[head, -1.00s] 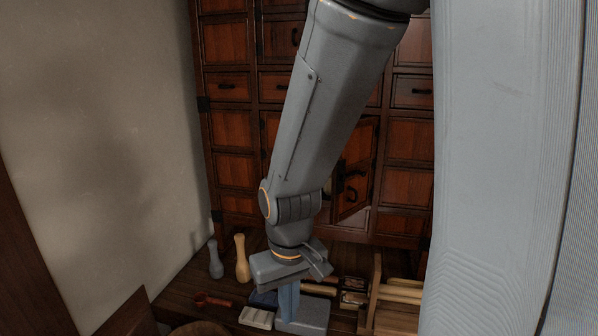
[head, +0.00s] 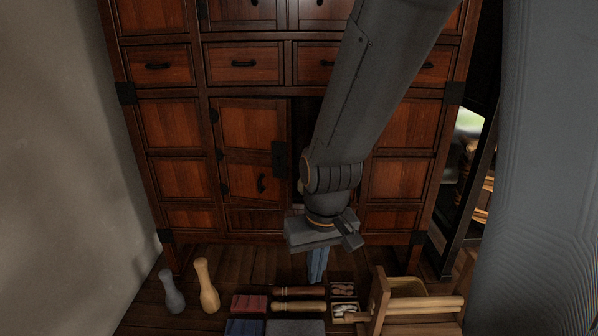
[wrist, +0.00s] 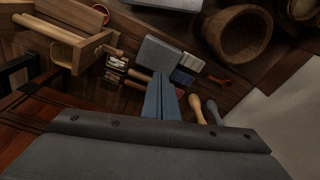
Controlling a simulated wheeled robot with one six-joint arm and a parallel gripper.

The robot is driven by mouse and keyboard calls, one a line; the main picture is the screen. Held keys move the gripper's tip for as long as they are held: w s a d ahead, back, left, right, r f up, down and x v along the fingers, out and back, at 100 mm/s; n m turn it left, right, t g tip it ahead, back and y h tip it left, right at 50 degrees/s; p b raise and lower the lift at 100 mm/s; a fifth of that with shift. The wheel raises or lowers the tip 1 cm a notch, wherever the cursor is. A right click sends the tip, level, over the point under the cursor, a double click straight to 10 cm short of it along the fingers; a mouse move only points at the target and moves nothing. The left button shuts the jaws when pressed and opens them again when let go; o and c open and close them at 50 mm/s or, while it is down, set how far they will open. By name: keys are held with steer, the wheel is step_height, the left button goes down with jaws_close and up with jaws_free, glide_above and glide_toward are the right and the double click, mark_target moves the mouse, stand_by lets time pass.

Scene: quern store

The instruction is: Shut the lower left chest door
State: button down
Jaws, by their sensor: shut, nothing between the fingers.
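My gripper (head: 317,268) is shut and empty, pointing down in front of the chest, right of and below the door. Its blue fingers (wrist: 160,88) also show in the wrist view, over the goods on the wooden surface.
Below the chest stand a grey bottle-shaped piece (head: 172,292) and a tan one (head: 206,286). Red and blue blocks, rods and small boxes lie near my fingers. A wooden frame (head: 380,295) stands at right. The wrist view also shows a wooden bowl (wrist: 240,35).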

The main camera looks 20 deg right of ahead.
steer(key=w+a+f+m+t+p, duration=0.15)
steer(key=w+a+t, duration=0.3)
steer(key=w, duration=0.75)
steer(key=m+t+h+p, duration=0.2)
steer(key=m+t+h, duration=0.2)
steer(key=t+h, duration=0.55)
glide_toward(286, 173)
steer(key=p+x, duration=0.4)
steer(key=x, duration=0.2)
steer(key=shift+w+d+f+p, duration=0.1)
steer(key=shift+w+f+p, duration=0.1)
steer(key=shift+p, duration=0.15)
steer(key=b+x, duration=0.3)
steer(key=x, duration=0.2)
steer(key=shift+w+d+r, duration=0.1)
steer(key=shift+r, duration=0.15)
